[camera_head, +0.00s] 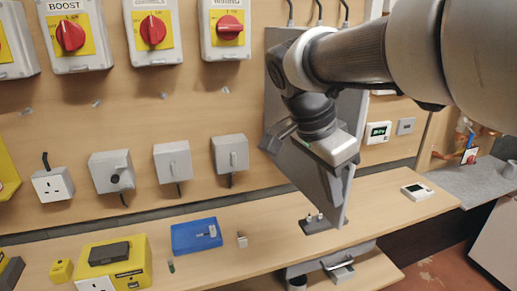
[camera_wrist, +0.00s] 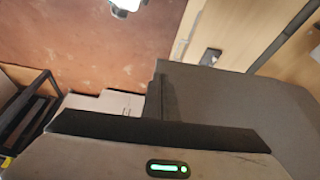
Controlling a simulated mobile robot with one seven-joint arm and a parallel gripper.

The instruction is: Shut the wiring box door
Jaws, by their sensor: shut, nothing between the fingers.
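The wiring box door is a plain grey panel (camera_head: 308,178), standing out from the wall at an angle in the middle right of the head view. Its lower corner hangs over the wooden ledge. In the wrist view the grey panel (camera_wrist: 235,95) fills the right side. My gripper (camera_wrist: 157,92) is shut and empty, with its dark fingers beside the panel's left edge; I cannot tell if they touch. In the head view my wrist covers part of the panel and the fingertips are hard to make out. The inside of the box is hidden.
Several grey isolators with red knobs (camera_head: 152,31) and smaller switches (camera_head: 173,161) are on the wooden wall at left. The ledge (camera_head: 265,216) holds a blue case (camera_head: 197,235), a yellow box (camera_head: 113,265) and a white thermostat (camera_head: 417,191). Reddish floor (camera_head: 432,262) shows at lower right.

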